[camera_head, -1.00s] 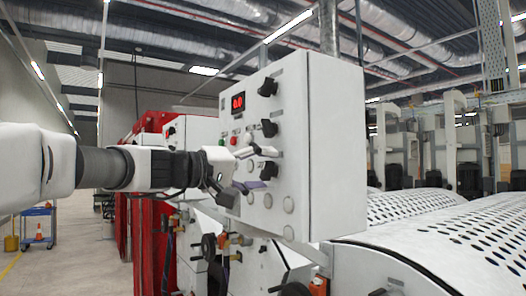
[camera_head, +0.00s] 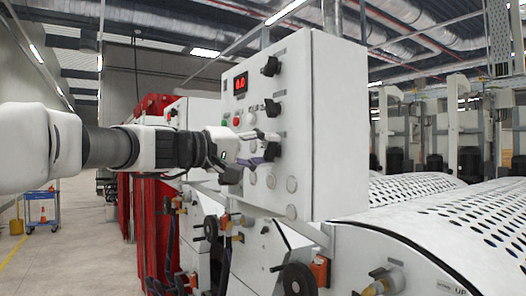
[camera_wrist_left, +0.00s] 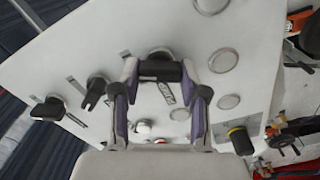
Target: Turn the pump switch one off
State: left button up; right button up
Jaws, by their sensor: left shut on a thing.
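The white control box (camera_head: 335,130) carries a column of black rotary switches on its front. The lowest black switch (camera_head: 272,151) sits between the fingers of my left gripper (camera_head: 265,147). In the left wrist view, the gripper (camera_wrist_left: 160,72) is shut on this switch, with a purple-grey finger on either side of its black handle. Two other black switches, an upper one (camera_head: 270,66) and a middle one (camera_head: 271,107), are free. They also show in the left wrist view. The labels are too small to read, so I cannot tell which is pump switch one. My right gripper is out of view.
A red digital display (camera_head: 240,84) and a red button (camera_head: 236,121) are on the same panel. Several round grey caps sit around the gripped switch. Below are valves and a black handwheel (camera_head: 297,280). Perforated white covers (camera_head: 450,228) lie to the right. Open floor is at left.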

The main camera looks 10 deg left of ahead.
pick_arm(q)
jog(key=n+b, duration=0.1)
jog(key=n, duration=0.6)
jog(key=shift+n, duration=2.1)
jog(key=o, duration=1.1)
jog(key=shift+o, duration=0.2)
jog(key=shift+w+d+f, duration=0.2)
jog(key=shift+d, duration=0.05)
jog(key=shift+s+a, duration=0.1)
jog(key=shift+a, duration=0.05)
